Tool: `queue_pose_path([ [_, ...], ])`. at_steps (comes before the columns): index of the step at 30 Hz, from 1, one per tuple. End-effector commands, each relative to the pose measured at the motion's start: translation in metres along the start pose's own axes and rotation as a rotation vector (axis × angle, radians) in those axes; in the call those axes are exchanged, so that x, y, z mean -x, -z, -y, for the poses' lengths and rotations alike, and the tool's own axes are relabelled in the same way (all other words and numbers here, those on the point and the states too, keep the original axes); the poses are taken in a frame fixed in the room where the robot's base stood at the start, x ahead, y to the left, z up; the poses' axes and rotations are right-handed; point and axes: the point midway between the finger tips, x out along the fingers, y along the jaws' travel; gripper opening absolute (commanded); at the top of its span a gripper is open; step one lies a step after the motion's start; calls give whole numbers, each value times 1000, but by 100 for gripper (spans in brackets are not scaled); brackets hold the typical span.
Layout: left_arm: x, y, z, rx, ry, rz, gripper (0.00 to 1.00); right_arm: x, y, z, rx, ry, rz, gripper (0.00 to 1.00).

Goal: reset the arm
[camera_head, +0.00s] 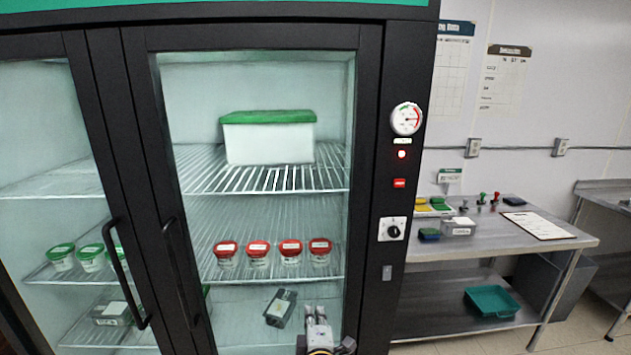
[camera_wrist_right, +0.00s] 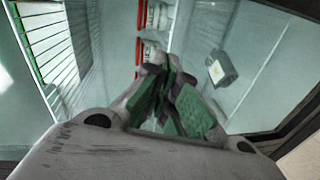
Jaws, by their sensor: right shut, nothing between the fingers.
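My right gripper (camera_head: 316,314) is at the bottom of the head view, in front of the lower part of the right fridge door. It is shut and empty. In the right wrist view its green-padded fingers (camera_wrist_right: 178,104) are together with nothing between them. A dark grey box with a pale label (camera_head: 281,307) is just left of the gripper in the head view and right of the fingers in the wrist view (camera_wrist_right: 221,70); it is tilted. I cannot tell how far the gripper is from the glass. My left gripper is not in view.
Red-lidded tubs (camera_head: 258,253) stand on the shelf above the gripper. A white bin with a green lid (camera_head: 268,136) sits higher up. Black door handles (camera_head: 180,272) stick out at left. A steel table (camera_head: 480,234) with stamps and a clipboard (camera_head: 538,225) stands at right.

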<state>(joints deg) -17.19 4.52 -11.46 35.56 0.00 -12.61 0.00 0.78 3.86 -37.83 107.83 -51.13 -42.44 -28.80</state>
Motion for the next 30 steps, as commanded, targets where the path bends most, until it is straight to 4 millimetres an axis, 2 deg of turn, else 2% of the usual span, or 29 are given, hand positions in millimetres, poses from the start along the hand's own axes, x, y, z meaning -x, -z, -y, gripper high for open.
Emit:
queue_pose_path([
  [1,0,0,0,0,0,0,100,5,-17,8,-65,40,38,0],
  [6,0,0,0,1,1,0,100,26,-72,34,-286,172,170,0],
  [11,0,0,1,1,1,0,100,55,-116,60,-481,290,293,0],
  [15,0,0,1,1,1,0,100,85,-148,81,-638,389,401,0],
  [24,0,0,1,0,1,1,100,164,-198,117,-936,588,622,0],
  [30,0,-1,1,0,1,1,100,204,-212,126,-1054,674,719,0],
])
